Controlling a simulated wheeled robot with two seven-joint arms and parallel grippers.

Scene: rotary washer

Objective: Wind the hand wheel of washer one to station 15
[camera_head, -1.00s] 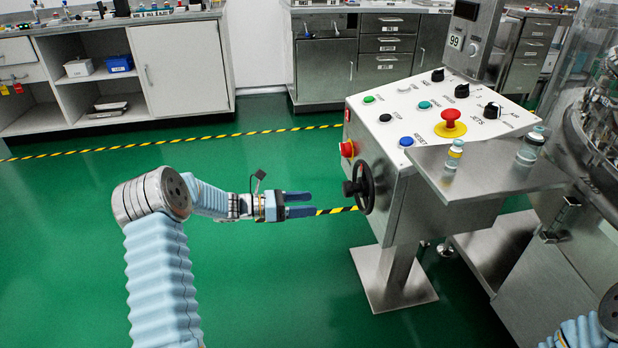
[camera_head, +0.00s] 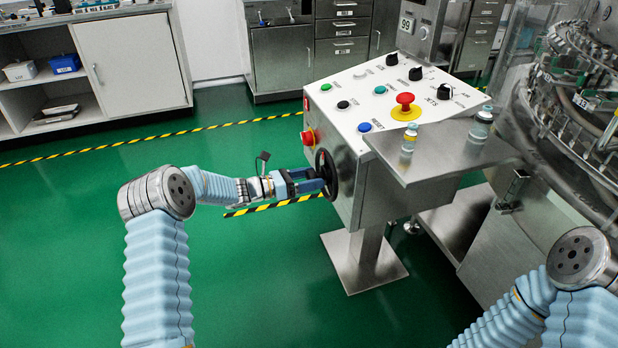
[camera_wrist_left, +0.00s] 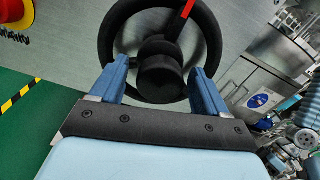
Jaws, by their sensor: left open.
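The black hand wheel (camera_head: 327,174) is on the left side of the control box (camera_head: 350,135). In the left wrist view the wheel (camera_wrist_left: 213,45) has a dark central hub (camera_wrist_left: 160,72) and a red mark (camera_wrist_left: 187,10) near its top. My left gripper (camera_head: 318,180) is at the wheel. Its two blue fingers (camera_wrist_left: 160,80) are open, one on each side of the hub. I cannot tell whether they touch it.
The box top carries a red mushroom button (camera_head: 404,99), black knobs and coloured buttons. A red button (camera_head: 308,137) juts out just above the wheel. Vials (camera_head: 408,145) stand on a steel shelf (camera_head: 440,155). Green floor (camera_head: 240,270) lies open below my left arm.

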